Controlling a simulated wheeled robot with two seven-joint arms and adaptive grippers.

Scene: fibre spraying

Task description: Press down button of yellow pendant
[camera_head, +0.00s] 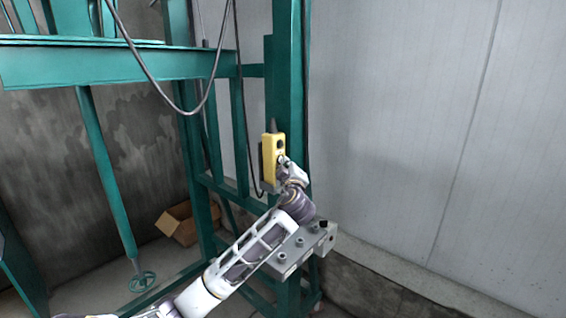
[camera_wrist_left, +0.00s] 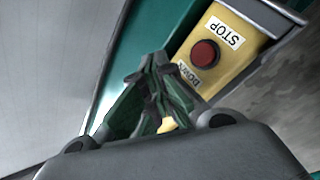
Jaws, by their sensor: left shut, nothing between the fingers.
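The yellow pendant (camera_head: 269,152) hangs upright at a green post in the head view. In the left wrist view the pendant (camera_wrist_left: 230,68) lies slanted at the upper right, with a STOP label, a red button (camera_wrist_left: 204,53) and a DOWN label (camera_wrist_left: 185,76) on its face. My left gripper (camera_head: 284,162) is shut and empty, its tips at the pendant's front. In the wrist view the gripper (camera_wrist_left: 158,72) covers the face by the DOWN label, so the down button is hidden. I cannot tell whether the tips touch it. My right gripper is not in view.
A green steel frame (camera_head: 130,66) fills the left and centre. A metal bracket (camera_head: 284,262) with bolts is beneath my left forearm. An open cardboard box (camera_head: 181,225) lies behind. A pale panelled wall (camera_head: 410,120) is on the right.

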